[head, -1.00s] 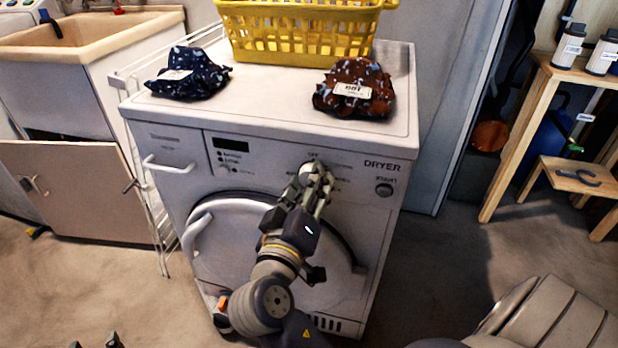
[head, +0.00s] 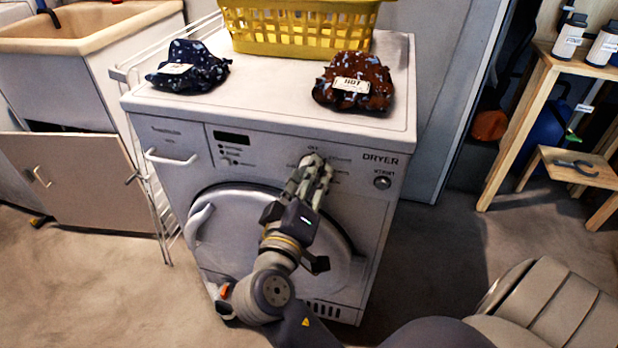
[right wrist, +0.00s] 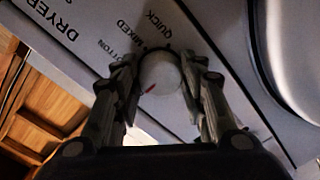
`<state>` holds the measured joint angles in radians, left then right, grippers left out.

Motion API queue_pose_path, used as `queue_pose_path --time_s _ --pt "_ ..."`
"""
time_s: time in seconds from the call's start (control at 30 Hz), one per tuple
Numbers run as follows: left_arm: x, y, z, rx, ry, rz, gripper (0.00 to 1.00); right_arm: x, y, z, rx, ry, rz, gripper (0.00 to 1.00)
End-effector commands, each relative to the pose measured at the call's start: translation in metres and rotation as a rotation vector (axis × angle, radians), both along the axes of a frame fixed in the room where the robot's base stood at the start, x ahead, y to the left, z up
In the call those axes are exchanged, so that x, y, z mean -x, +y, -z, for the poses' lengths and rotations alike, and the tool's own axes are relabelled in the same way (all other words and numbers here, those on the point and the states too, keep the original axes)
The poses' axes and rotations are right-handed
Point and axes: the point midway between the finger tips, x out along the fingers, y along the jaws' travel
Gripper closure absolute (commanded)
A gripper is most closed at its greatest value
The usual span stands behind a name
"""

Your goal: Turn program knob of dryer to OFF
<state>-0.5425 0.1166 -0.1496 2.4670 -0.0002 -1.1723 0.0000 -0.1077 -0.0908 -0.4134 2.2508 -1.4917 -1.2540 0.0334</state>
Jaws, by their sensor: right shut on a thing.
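The white dryer (head: 380,215) stands in front of me with its control panel facing me. Its round program knob (head: 313,158) sits at the panel's middle, below the printed OFF label. My right gripper (head: 316,172) is shut on the knob, one finger on each side. In the right wrist view the pale knob (right wrist: 160,72) lies between the fingertips of the right gripper (right wrist: 161,82). A red mark on the knob points to the picture's lower left. QUICK, MIXED and a partly hidden label ending in TTON are printed beside it. My left gripper is not in view.
The round door (head: 240,240) below the panel is closed. A start button (head: 382,183) is right of the knob. A yellow basket (head: 295,28), a dark blue cloth (head: 188,68) and a brown cloth (head: 354,82) lie on top.

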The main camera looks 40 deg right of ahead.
Motion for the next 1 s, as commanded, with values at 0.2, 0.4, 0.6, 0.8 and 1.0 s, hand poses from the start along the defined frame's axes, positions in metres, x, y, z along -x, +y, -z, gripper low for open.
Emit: queue_pose_path --time_s 0.2,0.4,0.6,0.8,1.0 --pt "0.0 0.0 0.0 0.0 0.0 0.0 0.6 -0.001 0.0 -0.002 0.004 -0.004 -0.002 0.41" --pt "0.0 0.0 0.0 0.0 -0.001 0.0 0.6 0.0 0.0 -0.001 0.003 -0.002 -0.001 0.41" --pt "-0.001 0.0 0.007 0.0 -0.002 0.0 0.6 0.0 0.0 0.002 -0.017 -0.024 0.0 0.41" --pt "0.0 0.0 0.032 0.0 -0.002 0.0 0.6 -0.001 0.0 0.006 -0.104 -0.128 -0.002 0.41" --pt "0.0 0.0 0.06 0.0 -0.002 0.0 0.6 -0.001 0.001 0.006 -0.223 -0.271 -0.003 0.41"
